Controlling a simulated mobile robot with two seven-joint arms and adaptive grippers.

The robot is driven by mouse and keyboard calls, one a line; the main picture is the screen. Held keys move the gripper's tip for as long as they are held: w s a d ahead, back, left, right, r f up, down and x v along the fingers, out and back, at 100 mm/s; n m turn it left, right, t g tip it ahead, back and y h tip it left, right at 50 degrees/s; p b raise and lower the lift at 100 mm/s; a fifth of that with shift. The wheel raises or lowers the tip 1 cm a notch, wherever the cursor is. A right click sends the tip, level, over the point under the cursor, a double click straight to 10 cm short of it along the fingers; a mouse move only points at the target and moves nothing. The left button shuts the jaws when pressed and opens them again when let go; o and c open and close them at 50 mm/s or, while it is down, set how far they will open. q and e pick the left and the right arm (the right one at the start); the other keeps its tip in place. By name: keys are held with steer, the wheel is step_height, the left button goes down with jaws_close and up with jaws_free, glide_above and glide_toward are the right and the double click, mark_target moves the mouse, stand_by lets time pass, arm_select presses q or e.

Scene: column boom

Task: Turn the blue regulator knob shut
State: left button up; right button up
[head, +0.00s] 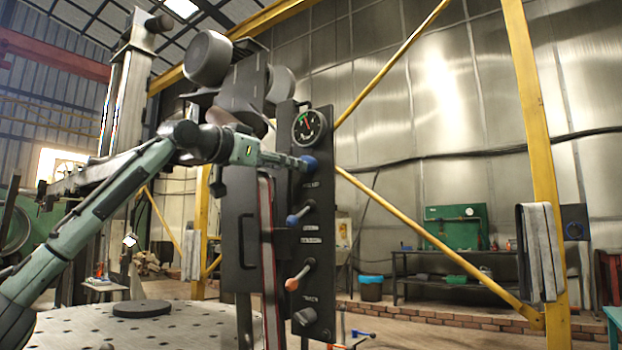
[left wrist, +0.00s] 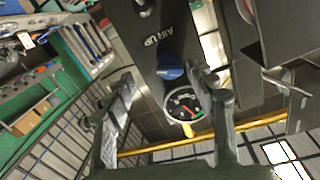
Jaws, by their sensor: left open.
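The blue regulator knob (head: 309,163) sits on the dark upright panel (head: 319,190), just below a round pressure gauge (head: 309,126). My left gripper (head: 297,162) reaches the knob from the left in the head view. In the left wrist view the blue knob (left wrist: 171,72) shows between the two open fingers of my left gripper (left wrist: 160,75), nearer the right-hand finger. I cannot tell whether that finger touches it. The gauge (left wrist: 186,105) shows beyond the knob, with a red needle and a green mark. My right gripper is not in view.
Below the knob, the panel carries a blue-tipped lever (head: 293,219), an orange-tipped lever (head: 293,284) and a black one (head: 304,316). Yellow braces (head: 420,245) cross behind. A perforated round table (head: 150,328) stands at the lower left.

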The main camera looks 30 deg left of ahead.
mark_target(312, 165)
arm_select(q)
steer(key=shift+w+r+p, duration=0.1)
steer(key=shift+w+r, duration=0.15)
steer(key=shift+w, duration=0.85)
steer(key=shift+w+r+p, duration=0.15)
steer(key=shift+w+r, duration=0.15)
steer(key=shift+w, duration=0.8)
steer(key=shift+w+r+p, duration=0.1)
steer(key=shift+w+r, duration=0.15)
steer(key=shift+w, duration=0.85)
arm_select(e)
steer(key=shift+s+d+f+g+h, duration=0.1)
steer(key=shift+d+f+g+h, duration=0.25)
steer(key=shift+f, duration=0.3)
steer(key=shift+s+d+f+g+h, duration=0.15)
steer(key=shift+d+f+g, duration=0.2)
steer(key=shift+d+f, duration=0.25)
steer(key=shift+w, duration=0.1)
arm_select(q)
steer(key=c, duration=1.1)
